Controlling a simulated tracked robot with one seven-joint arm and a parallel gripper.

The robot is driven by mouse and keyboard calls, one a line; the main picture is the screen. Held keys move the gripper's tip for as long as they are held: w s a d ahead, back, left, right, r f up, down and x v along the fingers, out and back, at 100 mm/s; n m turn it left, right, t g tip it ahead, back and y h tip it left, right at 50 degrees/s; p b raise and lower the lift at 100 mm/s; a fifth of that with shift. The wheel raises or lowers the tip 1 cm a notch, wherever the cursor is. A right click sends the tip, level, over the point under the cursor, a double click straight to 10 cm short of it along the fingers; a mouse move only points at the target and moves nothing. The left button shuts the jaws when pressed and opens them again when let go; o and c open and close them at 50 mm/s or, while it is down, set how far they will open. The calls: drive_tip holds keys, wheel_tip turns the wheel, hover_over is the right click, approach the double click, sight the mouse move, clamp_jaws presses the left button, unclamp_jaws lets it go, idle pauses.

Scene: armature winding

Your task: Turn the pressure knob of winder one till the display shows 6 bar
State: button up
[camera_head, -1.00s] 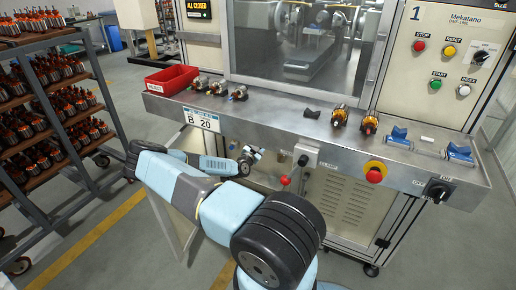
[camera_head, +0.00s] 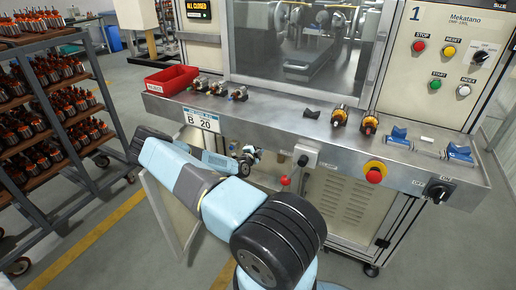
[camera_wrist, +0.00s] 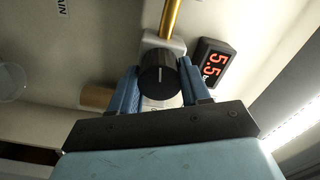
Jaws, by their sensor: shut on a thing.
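The pressure knob (camera_wrist: 159,75) is black with a white pointer line, in the wrist view. The two blue fingers of my gripper (camera_wrist: 160,84) stand on either side of it, shut on it. The pointer line is close to upright in the picture. A small black display (camera_wrist: 212,64) right of the knob shows red digits that read 5.5. In the head view my gripper (camera_head: 251,155) is below the steel ledge of winder one (camera_head: 300,125), partly hidden by my arm. The knob and display cannot be made out there.
A brass-coloured pipe (camera_wrist: 171,18) meets the fitting above the knob. On the ledge are a red bin (camera_head: 171,80), several armatures and blue cradles (camera_head: 460,153). A red emergency button (camera_head: 375,173) and a black rotary switch (camera_head: 438,191) sit on its front.

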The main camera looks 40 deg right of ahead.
drive_tip(key=shift+s+d+f, duration=0.15)
drive_tip(key=shift+s+f, duration=0.2)
drive_tip(key=shift+s, duration=0.2)
drive_tip(key=o, duration=1.1)
drive_tip(key=shift+w, duration=0.2)
drive_tip(key=shift+c, duration=0.2)
drive_tip(key=shift+w+r, duration=0.1)
drive_tip(key=shift+r, duration=0.05)
drive_tip(key=v, duration=1.4)
drive_tip(key=shift+w, duration=0.1)
